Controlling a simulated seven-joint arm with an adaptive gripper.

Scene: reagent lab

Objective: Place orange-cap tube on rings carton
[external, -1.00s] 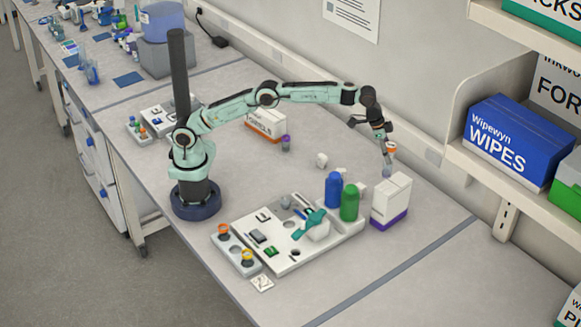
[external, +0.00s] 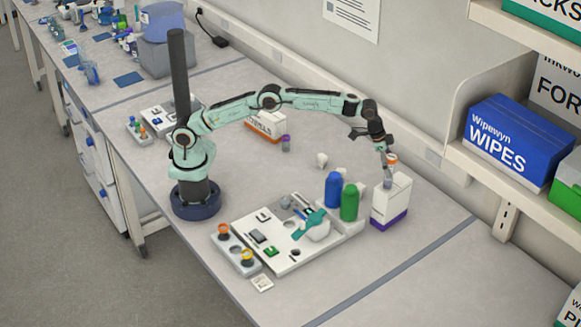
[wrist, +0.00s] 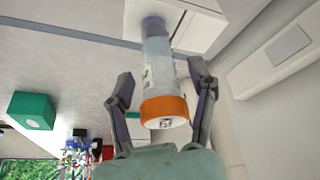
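The orange-cap tube shows in the external view (external: 387,178), upright or nearly so at the top of a white carton with a purple base (external: 388,205). Its lower end meets the carton's top in the picture. In the wrist view the tube (wrist: 157,65) has its orange cap towards me and its purplish lower end over the white carton (wrist: 193,25). My gripper (wrist: 162,72) has one finger on each side of the tube, with a visible gap on both sides, so it looks open. No lettering on this carton is readable.
Blue (external: 333,190) and green (external: 350,203) bottles stand just left of the carton. A white tray board (external: 290,262) with small parts lies further left. An orange-based carton (external: 266,127) and a purple-capped vial (external: 286,143) stand behind. A shelf holds a blue wipes box (external: 518,135).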

